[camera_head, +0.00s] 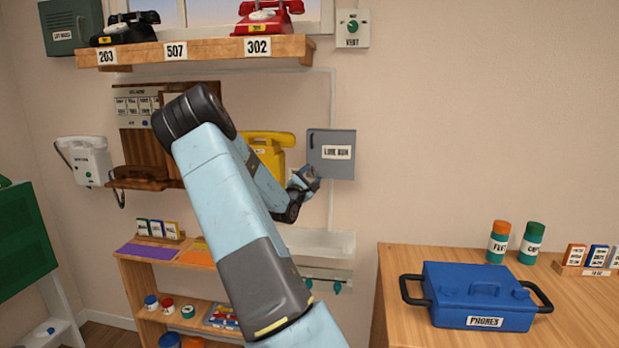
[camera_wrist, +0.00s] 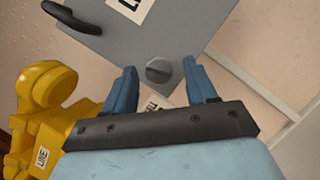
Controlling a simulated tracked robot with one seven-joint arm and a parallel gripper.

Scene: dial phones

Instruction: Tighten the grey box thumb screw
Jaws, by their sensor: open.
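The grey box (camera_head: 332,154) is on the wall, with a white label reading roughly "LINE BOX". In the wrist view, its grey face (camera_wrist: 165,30) fills the top and shows a dark handle (camera_wrist: 72,17). The round, slotted thumb screw (camera_wrist: 158,70) sits near the box's lower edge. My gripper (camera_head: 306,180) is at the box's lower left in the head view. In the wrist view, the blue fingers of my gripper (camera_wrist: 158,80) are open, one on each side of the screw, with gaps and nothing held. I cannot tell the depth between fingertips and screw.
A yellow phone (camera_head: 268,150) hangs left of the box and is close to the left finger in the wrist view (camera_wrist: 45,110). A shelf (camera_head: 200,52) with phones is above. A wooden table (camera_head: 400,265) with a blue case (camera_head: 480,295) is at right.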

